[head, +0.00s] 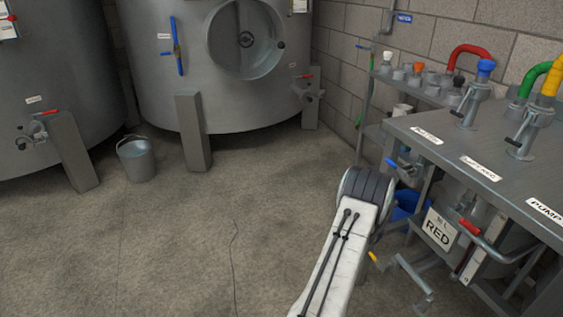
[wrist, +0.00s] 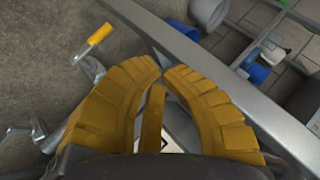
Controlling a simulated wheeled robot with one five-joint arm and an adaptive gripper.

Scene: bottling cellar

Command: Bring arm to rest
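My arm (head: 335,262) reaches up from the bottom of the head view, a white link ending in a dark ribbed joint beside the grey bench. My gripper is hidden beyond that joint in the head view. In the wrist view, my gripper (wrist: 163,68) has two yellow segmented fingers that curve inward, with their tips almost meeting. Nothing shows held between them. A yellow strip lies between the fingers lower down. The fingers appear close to the bench's grey edge bar (wrist: 215,72); I cannot tell whether they touch it.
The grey bench (head: 470,150) with valves and hoses stands at right. A "RED" sign (head: 439,229) and a yellow-handled crank (wrist: 100,34) are near my arm. Steel tanks (head: 160,70) stand behind, with a bucket (head: 136,160) on the floor.

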